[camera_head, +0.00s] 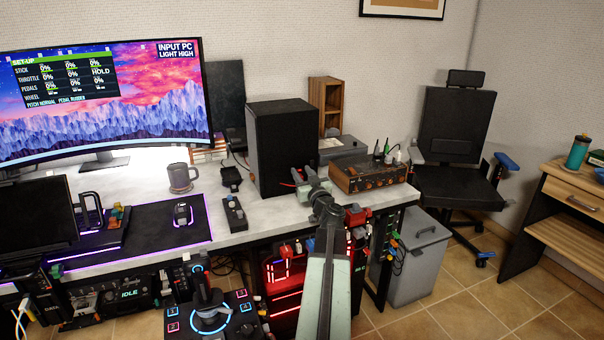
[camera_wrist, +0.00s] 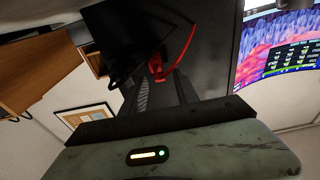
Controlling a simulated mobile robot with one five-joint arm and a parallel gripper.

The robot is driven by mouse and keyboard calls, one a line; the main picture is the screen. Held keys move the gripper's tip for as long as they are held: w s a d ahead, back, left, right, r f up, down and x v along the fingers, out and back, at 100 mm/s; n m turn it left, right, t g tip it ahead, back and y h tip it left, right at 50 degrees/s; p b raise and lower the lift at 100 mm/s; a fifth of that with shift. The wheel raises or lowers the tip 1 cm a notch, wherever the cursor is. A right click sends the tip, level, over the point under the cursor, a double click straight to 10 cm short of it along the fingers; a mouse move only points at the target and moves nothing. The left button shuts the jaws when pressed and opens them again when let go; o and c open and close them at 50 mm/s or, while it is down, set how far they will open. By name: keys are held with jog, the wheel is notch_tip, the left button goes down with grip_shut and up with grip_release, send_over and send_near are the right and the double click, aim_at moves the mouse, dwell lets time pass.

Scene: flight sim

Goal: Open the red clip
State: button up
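The red clip (camera_wrist: 157,70) shows in the wrist view just beyond my fingertips, with a thin red strip running up from it. It looks small and sits against dark surfaces; its jaws are not clear. My gripper (camera_wrist: 163,88) has its two dark fingers apart, one on each side of the line to the clip. I cannot tell whether they touch it. In the head view my gripper (camera_head: 305,178) is at the right side of the black speaker box (camera_head: 279,145), above the desk. Thin red there shows beside the speaker's base, partly hidden by my gripper.
A brown wooden amplifier box (camera_head: 367,178) stands right of my gripper on the desk (camera_head: 255,222). A grey mug (camera_head: 181,177) and a monitor (camera_head: 100,100) are left. Other red pieces hang on the desk's front edge. A grey bin (camera_head: 415,255) stands on the floor at right.

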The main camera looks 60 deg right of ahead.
jog(key=v, duration=0.7)
jog(key=shift+b, duration=0.4)
jog(key=shift+s+a, duration=0.1)
jog(key=shift+a, duration=0.05)
